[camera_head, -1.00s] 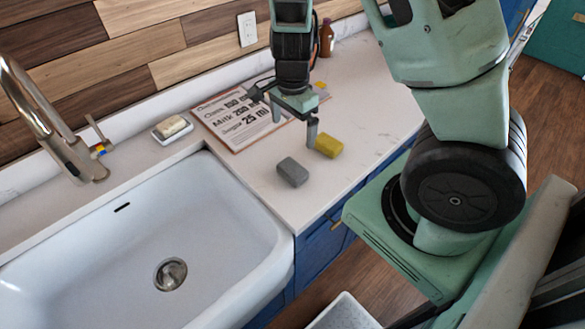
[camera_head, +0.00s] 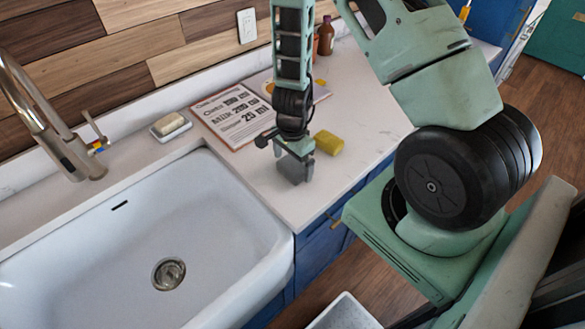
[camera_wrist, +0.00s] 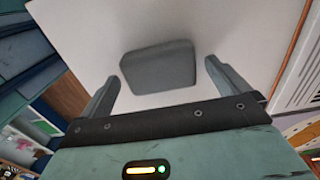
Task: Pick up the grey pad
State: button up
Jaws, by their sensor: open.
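The grey pad (camera_wrist: 158,68) lies on the white counter, seen in the wrist view just beyond and between my open fingers. In the head view the grey pad (camera_head: 290,171) is partly hidden by my gripper (camera_head: 296,160), which is right over it. My gripper also shows in the wrist view (camera_wrist: 160,85), its two fingers apart, one on each side of the pad's near end. Nothing is held. I cannot tell whether a finger touches the pad.
A yellow sponge (camera_head: 328,142) lies close to the right of my gripper. A printed recipe board (camera_head: 228,112) lies behind it. The white sink (camera_head: 130,245) is to the left. A soap dish (camera_head: 171,132) and brown bottles (camera_head: 326,38) stand along the wall.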

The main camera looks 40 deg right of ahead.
aim_at(293, 165)
jog(key=shift+f, duration=0.9)
jog(key=c, duration=1)
jog(key=shift+r, duration=0.1)
notch_tip(293, 165, up, 10)
jog(key=shift+f+p, duration=0.1)
jog(key=shift+p, duration=0.4)
jog(key=o, duration=0.5)
jog(key=c, duration=0.4)
jog(key=shift+o, duration=0.2)
